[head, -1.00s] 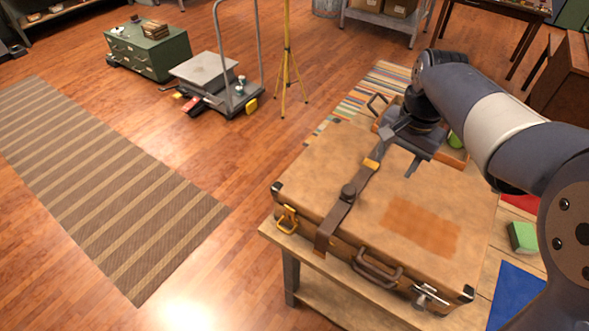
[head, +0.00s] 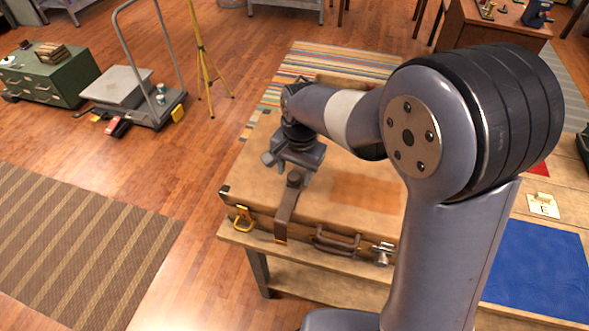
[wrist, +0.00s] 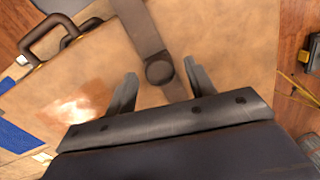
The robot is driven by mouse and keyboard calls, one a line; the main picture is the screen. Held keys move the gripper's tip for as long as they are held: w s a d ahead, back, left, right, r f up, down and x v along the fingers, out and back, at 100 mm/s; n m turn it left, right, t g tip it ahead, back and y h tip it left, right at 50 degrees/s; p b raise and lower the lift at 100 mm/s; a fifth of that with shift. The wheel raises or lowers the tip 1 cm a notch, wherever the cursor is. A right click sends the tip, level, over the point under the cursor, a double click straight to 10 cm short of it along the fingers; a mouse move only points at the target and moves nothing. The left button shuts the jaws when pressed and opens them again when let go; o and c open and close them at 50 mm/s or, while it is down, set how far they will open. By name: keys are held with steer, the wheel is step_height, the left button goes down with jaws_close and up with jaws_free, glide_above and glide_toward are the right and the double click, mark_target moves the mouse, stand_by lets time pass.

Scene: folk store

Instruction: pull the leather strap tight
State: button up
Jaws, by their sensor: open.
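The tan suitcase (head: 245,165) lies flat on a low wooden table. The brown leather strap (head: 285,211) runs over its lid and down the front side. A round dark knob (wrist: 160,72) sits on the strap. My gripper (head: 287,170) is above the lid, over the strap by the knob. In the wrist view my gripper (wrist: 163,82) is open, with one finger on each side of the strap and knob. Whether the fingers touch the lid I cannot tell. The strap's far part is hidden behind my gripper in the head view.
The suitcase handle (head: 337,240) and a metal latch (head: 382,253) are on the front side, with a brass clasp (head: 243,218) at the left corner. A blue mat (head: 540,270) lies at right. The floor left of the table is open.

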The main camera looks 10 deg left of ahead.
steer(key=shift+f, duration=0.25)
jaws_close()
stand_by(0.4)
